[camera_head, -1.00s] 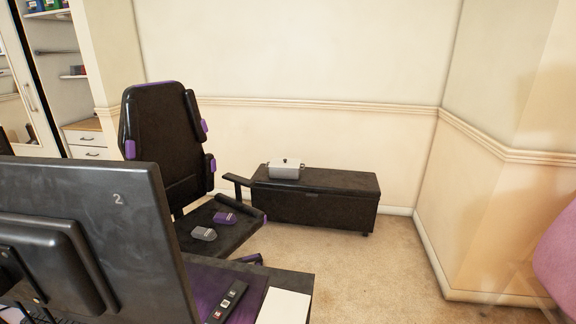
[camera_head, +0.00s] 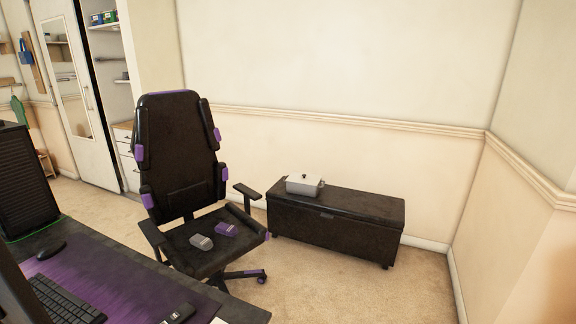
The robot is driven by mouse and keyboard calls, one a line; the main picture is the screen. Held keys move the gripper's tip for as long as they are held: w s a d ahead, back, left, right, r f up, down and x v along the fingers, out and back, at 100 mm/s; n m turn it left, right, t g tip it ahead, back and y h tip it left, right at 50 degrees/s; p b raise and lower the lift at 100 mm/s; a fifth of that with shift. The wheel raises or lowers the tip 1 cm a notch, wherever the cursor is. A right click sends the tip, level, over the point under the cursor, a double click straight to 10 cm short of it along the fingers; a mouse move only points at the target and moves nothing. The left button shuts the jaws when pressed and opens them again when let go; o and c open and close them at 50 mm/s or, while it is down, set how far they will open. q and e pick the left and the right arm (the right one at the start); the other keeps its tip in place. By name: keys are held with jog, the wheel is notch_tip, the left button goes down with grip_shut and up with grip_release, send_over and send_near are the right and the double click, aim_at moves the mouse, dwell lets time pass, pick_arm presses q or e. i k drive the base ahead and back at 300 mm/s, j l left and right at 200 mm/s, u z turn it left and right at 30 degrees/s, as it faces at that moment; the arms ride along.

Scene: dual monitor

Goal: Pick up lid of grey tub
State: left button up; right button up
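The grey tub (camera_head: 304,188) stands on the left end of a low black storage bench (camera_head: 340,216) against the back wall. Its pale lid (camera_head: 304,178) is on top, with a small dark knob in the middle. The tub is a good way off from me, beyond the desk. Neither of my grippers shows in the head view.
A black and purple office chair (camera_head: 180,170) stands left of the bench, with a grey item (camera_head: 201,242) and a purple item (camera_head: 226,229) on its seat. A desk (camera_head: 110,270) fills the lower left. Carpet (camera_head: 340,285) in front of the bench is clear.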

aim_at(308, 179)
jog(key=i+l+z, duration=0.15)
jog(key=i+l, duration=0.4)
jog(key=i+l+z, duration=0.1)
jog(key=i+l, duration=0.35)
jog(key=i, duration=0.15)
jog(key=i+l+z, duration=0.15)
jog(key=i+l, duration=0.3)
jog(key=i, duration=0.2)
